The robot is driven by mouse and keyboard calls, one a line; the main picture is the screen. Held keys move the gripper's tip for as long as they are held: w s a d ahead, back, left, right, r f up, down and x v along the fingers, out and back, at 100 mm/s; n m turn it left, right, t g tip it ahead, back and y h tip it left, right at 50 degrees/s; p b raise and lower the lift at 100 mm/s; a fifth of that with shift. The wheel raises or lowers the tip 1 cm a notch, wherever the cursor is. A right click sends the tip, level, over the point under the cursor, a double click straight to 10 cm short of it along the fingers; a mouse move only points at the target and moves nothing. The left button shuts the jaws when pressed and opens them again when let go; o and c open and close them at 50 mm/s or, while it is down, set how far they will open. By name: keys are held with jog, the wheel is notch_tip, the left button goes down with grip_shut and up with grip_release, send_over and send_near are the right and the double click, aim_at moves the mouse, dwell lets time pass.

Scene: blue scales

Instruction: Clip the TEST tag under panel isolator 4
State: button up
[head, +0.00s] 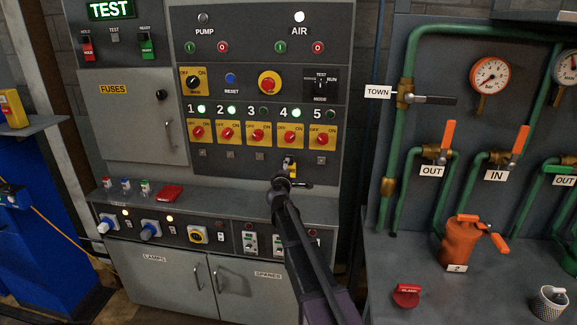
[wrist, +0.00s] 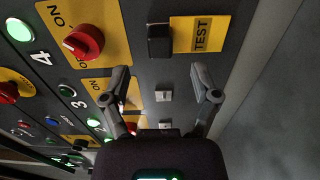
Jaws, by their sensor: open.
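Panel isolator 4 (head: 291,136) is a red knob on a yellow OFF/ON plate under a lit green lamp; its knob (wrist: 83,41) also shows in the wrist view. The yellow TEST tag (wrist: 200,35) with its black block (wrist: 160,41) sits on the panel directly below isolator 4, and the clip there is hidden behind it. The tag (head: 291,167) shows partly above my gripper in the head view. My gripper (head: 288,182) is open and empty just in front of the panel. Its fingers (wrist: 160,80) stand apart from the tag.
Small square clips (head: 260,156) sit under the other isolators. A ledge below the panel holds a red object (head: 169,192) and several small coloured items at the left. A bench (head: 480,285) with an orange canister (head: 461,243) and valves stands at the right.

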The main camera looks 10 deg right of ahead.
jog(key=v, duration=0.6)
jog(key=shift+s, duration=0.35)
jog(key=shift+a, duration=0.1)
jog(key=s+d+f+m+g+h, duration=0.1)
jog(key=s+d+f+m+g, duration=0.4)
jog(key=s, duration=0.3)
jog(key=s+d+f+m+g+h, duration=0.1)
jog(key=s+d+f+m+g, duration=0.4)
jog(key=s, duration=0.3)
jog(key=s+a+f+m+g+y, duration=0.2)
jog(key=s+f+m+g+y, duration=0.15)
jog(key=s+f, duration=0.5)
jog(key=s+a+g+y, duration=0.4)
jog(key=s, duration=0.7)
notch_tip(320, 180, up, 13)
jog(key=p, duration=1.2)
jog(key=shift+w+a+f+m+p, duration=0.2)
jog(key=shift+f+m+p, duration=0.1)
jog(key=shift+m, duration=0.15)
